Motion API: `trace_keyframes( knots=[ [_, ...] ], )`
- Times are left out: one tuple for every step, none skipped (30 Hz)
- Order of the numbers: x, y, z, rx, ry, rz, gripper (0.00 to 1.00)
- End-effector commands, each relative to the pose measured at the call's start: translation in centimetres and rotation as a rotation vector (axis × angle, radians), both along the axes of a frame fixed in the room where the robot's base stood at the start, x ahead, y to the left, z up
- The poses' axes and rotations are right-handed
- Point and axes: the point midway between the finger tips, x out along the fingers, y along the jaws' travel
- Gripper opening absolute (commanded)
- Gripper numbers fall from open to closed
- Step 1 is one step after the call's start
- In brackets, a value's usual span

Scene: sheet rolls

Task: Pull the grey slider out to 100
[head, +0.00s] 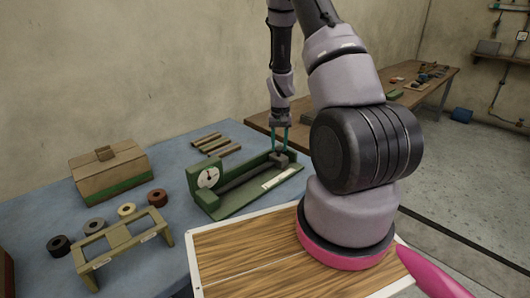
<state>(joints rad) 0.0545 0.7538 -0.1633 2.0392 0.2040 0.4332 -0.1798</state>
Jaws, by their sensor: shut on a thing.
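The grey slider (281,157) sits on the rail of a green device (240,203) on the blue table, near the rail's right end. The device has a round white dial (208,178) with a dark pointer at its left end and a pale scale strip (278,179) along its front. The strip's marks are too small to read. My gripper (280,147) comes down from above with its teal fingers shut on the grey slider. The fingers hide part of the slider.
A wooden box with a green band (112,178) stands on the left. Several rolls, including a brown one (158,197), lie near an olive stand (122,243). Wooden strips (216,143) lie behind the device. A brown workbench (330,120) stands behind.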

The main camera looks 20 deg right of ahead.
Motion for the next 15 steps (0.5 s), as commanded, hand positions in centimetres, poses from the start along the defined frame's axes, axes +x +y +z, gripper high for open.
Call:
trace_keyframes(
  knots=[
    [0.6, -1.3, 0.0, -0.004, -0.006, -0.004, 0.0],
    [0.8, -1.7, 0.1, -0.005, -0.006, -0.002, 0.0],
    [0.9, -2.1, 0.1, -0.005, -0.007, -0.001, 0.0],
    [1.0, -2.4, 0.1, -0.005, -0.007, -0.001, 0.0],
    [1.1, -2.6, 0.1, -0.005, -0.007, -0.001, 0.0],
    [1.1, -2.7, 0.1, -0.005, -0.007, -0.001, 0.0],
    [1.2, -2.8, 0.1, -0.005, -0.007, 0.0, 0.0],
    [1.2, -2.9, 0.1, -0.006, -0.006, 0.0, 0.0],
    [1.2, -2.9, 0.1, -0.006, -0.007, 0.0, 0.0],
    [1.2, -2.9, 0.1, -0.006, -0.007, 0.0, 0.0],
    [1.2, -2.9, 0.1, -0.006, -0.007, 0.0, 0.0],
    [1.2, -2.9, 0.1, -0.008, -0.008, 0.0, 0.0],
    [1.2, -2.9, 0.1, -0.008, -0.008, 0.0, 0.0],
    [1.2, -3.0, 0.1, -0.008, -0.008, 0.0, 0.0],
    [1.2, -3.0, 0.1, -0.008, -0.009, -0.001, 0.0]
  ],
)
